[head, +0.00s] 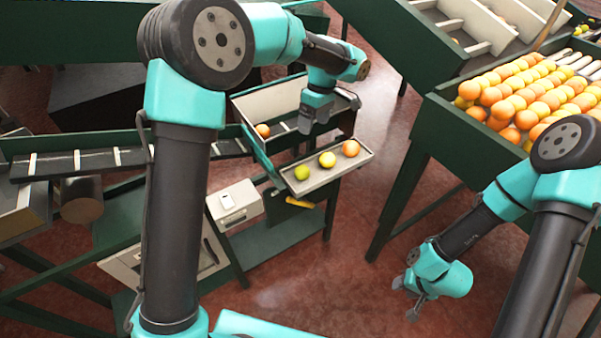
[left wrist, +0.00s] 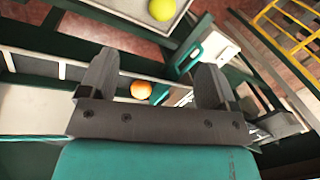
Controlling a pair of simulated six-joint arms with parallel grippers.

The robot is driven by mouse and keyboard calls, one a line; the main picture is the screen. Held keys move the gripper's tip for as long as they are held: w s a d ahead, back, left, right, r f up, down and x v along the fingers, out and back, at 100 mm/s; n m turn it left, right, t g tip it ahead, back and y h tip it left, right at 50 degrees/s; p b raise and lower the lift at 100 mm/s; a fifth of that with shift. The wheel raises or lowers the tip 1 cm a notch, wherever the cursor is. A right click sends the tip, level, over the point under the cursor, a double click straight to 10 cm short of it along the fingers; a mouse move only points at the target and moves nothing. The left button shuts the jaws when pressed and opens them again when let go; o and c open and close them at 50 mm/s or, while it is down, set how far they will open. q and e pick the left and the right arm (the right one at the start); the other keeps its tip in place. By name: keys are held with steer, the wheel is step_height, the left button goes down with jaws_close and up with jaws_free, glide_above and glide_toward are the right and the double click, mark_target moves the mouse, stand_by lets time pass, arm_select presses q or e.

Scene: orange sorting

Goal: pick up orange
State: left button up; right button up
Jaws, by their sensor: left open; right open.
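One orange (head: 262,130) lies in the pale-walled bin at the end of the conveyor; it also shows between my fingers in the left wrist view (left wrist: 141,89). Another orange (head: 350,148) sits at the right end of a small tray (head: 306,185), beside a yellow fruit (head: 327,159) and a yellow-green fruit (head: 301,172). The yellow-green fruit is at the top of the left wrist view (left wrist: 162,9). My left gripper (head: 313,125) is open and empty above the bin, pointing down, to the right of the bin's orange. My right gripper (head: 411,298) is open and empty over the floor at lower right.
The dark conveyor (head: 90,163) runs in from the left. A green stand at right holds many oranges and yellow fruits (head: 515,98). Red floor (head: 340,270) is open between the stands.

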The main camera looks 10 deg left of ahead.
mark_target(303, 167)
arm_select(q)
steer(key=x, duration=1.2)
steer(key=shift+f, duration=0.15)
steer(key=shift+a+x, duration=0.2)
steer(key=shift+x, duration=1.1)
steer(key=shift+a+x, duration=0.15)
steer(key=shift+x, duration=1.15)
steer(key=shift+s, duration=0.1)
steer(key=c, duration=1)
steer(key=shift+c, duration=0.2)
